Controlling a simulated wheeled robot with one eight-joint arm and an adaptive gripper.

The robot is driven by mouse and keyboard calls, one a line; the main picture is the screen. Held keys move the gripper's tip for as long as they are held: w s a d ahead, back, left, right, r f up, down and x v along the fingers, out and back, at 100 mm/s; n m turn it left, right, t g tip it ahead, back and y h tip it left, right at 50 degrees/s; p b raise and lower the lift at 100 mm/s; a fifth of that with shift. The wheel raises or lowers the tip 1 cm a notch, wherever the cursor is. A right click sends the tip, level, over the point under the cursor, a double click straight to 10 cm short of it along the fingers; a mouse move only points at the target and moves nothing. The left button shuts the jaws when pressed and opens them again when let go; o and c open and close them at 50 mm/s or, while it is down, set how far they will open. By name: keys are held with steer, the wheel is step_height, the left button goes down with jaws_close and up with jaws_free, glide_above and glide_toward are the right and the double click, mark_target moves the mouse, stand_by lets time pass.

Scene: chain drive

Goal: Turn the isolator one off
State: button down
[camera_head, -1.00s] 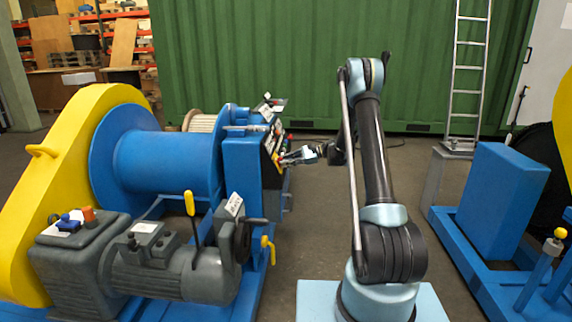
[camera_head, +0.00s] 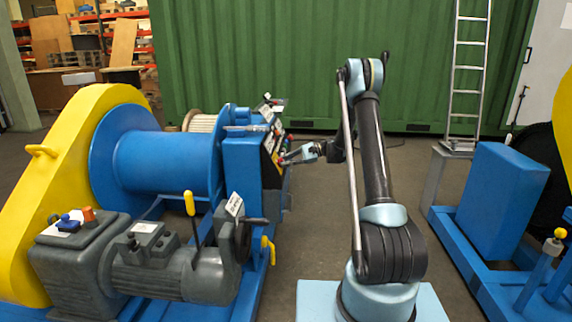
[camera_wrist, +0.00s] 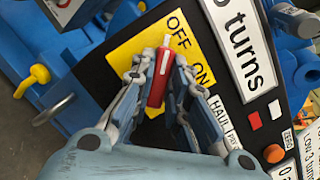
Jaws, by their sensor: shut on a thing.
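The isolator is a red handle with a white tip (camera_wrist: 161,72) on a yellow plate (camera_wrist: 126,54) marked OFF and ON, in the wrist view. My gripper (camera_wrist: 159,78) is shut on the red handle, one finger on each side. The white tip points up in the picture, close to the OFF label (camera_wrist: 177,21); the ON label (camera_wrist: 203,76) lies to the right. In the head view my gripper (camera_head: 288,159) reaches left to the control panel on the blue winch (camera_head: 247,170); the handle is too small to tell there.
Beside the plate are a "turns" label (camera_wrist: 247,45), small red and white indicators and an orange button (camera_wrist: 273,153). A yellow knob (camera_wrist: 39,74) and a metal loop stand left of the panel. Open floor (camera_head: 310,205) lies between winch and arm.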

steer(key=c, duration=1.6)
jaws_free()
steer(key=shift+o, duration=0.2)
steer(key=v, duration=1.2)
